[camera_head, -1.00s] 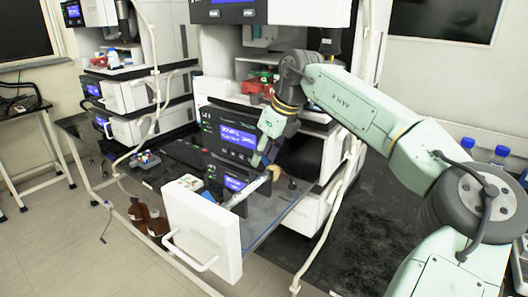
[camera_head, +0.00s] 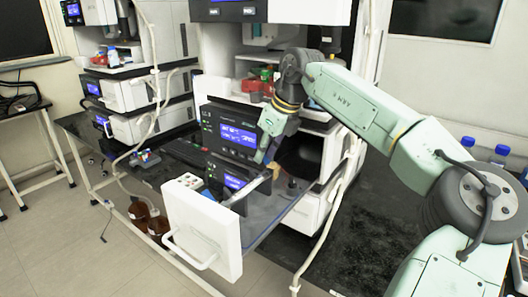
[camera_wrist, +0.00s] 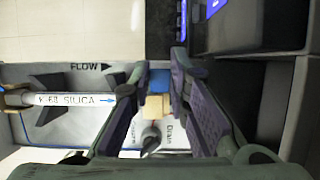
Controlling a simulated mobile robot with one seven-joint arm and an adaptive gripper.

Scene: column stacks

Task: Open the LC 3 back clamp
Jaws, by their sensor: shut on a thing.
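My gripper (camera_head: 261,157) reaches down into the open LC 3 drawer at the inner end of the column. In the wrist view its two purple-grey fingers (camera_wrist: 160,72) are partly closed around a part at the column's end, apparently the back clamp; the fingers hide most of it. A blue piece (camera_wrist: 159,82) and tan blocks (camera_wrist: 154,106) show between the fingers. The white column (camera_wrist: 72,100), marked K-63 SILICA with a blue arrow, lies level to the left and ends near the left finger. The column (camera_head: 258,184) also shows in the head view.
The drawer's white front (camera_head: 205,228) with its handle stands pulled out toward the camera. Stacked units with lit displays (camera_head: 238,136) stand close left of my gripper. Brown bottles (camera_head: 149,214) stand below left. Dark bench top (camera_head: 350,230) lies clear at right.

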